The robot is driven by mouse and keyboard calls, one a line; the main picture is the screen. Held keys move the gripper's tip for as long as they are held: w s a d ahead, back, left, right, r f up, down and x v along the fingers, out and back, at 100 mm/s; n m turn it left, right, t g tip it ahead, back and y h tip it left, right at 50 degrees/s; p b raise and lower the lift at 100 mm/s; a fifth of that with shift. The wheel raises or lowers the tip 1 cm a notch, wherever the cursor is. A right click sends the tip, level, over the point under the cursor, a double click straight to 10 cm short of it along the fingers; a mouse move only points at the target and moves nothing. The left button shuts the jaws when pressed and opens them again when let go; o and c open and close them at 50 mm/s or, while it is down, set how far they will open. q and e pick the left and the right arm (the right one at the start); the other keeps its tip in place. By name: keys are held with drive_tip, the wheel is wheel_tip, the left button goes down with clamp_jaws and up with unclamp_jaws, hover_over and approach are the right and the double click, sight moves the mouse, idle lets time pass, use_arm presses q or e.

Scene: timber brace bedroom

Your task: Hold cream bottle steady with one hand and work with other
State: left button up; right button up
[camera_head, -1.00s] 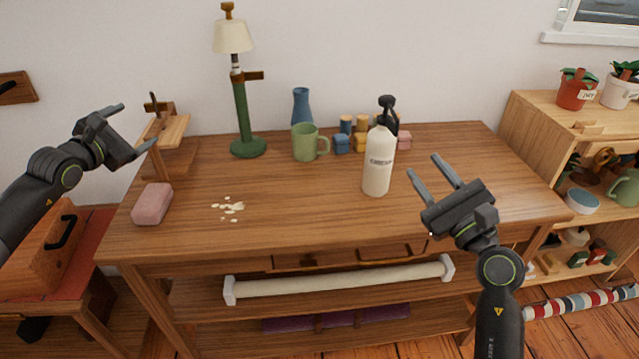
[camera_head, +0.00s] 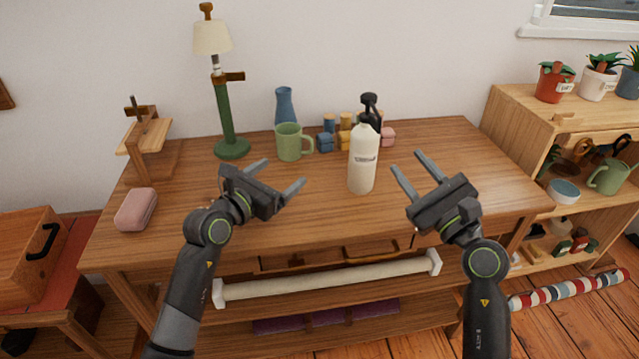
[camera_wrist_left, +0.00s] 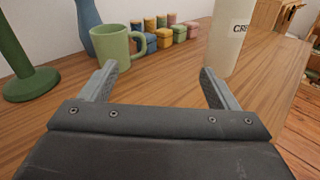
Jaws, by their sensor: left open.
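The cream bottle (camera_head: 363,160) is a white pump bottle standing upright on the wooden table (camera_head: 330,222), right of the middle. Its lower part also shows in the left wrist view (camera_wrist_left: 232,35), beyond and just right of the right finger. My left gripper (camera_head: 280,178) is open and empty over the table, left of the bottle and apart from it. My right gripper (camera_head: 410,170) is open and empty, just right of the bottle, with its fingers not touching it. The pale spill seen on the table earlier is mostly hidden behind my left gripper.
A green mug (camera_head: 289,143), a blue vase (camera_head: 285,106) and several small coloured blocks (camera_head: 325,141) stand behind the bottle. A green lamp (camera_head: 224,118), a wooden stand (camera_head: 146,140) and pink soap (camera_head: 136,209) are at the left. The front right tabletop is clear.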

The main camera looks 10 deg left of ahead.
use_arm(q)
drive_tip(key=h, duration=0.2)
approach(368, 146)
drive_tip(key=s+a+f, duration=0.2)
drive_tip(key=a+f, duration=0.1)
drive_tip(key=a, duration=0.1)
drive_tip(key=x, duration=1.8)
drive_tip(key=shift+s+d, duration=0.1)
drive_tip(key=shift+s, duration=0.05)
drive_tip(key=c, duration=1.2)
